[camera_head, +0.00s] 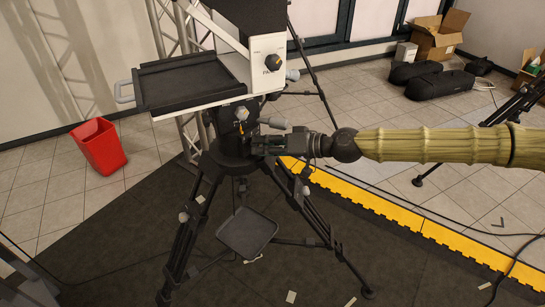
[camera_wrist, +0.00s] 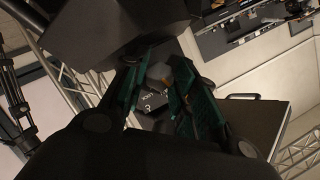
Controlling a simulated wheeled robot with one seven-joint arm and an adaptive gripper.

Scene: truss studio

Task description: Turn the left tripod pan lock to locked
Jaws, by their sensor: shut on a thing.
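The left tripod (camera_head: 190,232) stands on dark matting with its black head (camera_head: 232,155) under a white and black box unit. My gripper (camera_head: 258,145) reaches in from the right, level, against the head's right side. In the wrist view its green-lined fingers (camera_wrist: 157,68) close around a small greyish knob (camera_wrist: 159,74), seemingly the pan lock. A dark plate with white markings (camera_wrist: 152,102) shows between the fingers, partly hidden. The lock's exact angle is hard to tell. A small dial with an orange mark (camera_head: 240,114) sits above on the head.
The white box (camera_head: 265,60) with a dark knob marked "PAN" and a black tray (camera_head: 190,82) hang above my gripper. A pale handle (camera_head: 276,123) lies just over it. A red bin (camera_head: 98,146) is left. Yellow edging (camera_head: 400,225) crosses the floor; another tripod (camera_head: 520,100) stands right.

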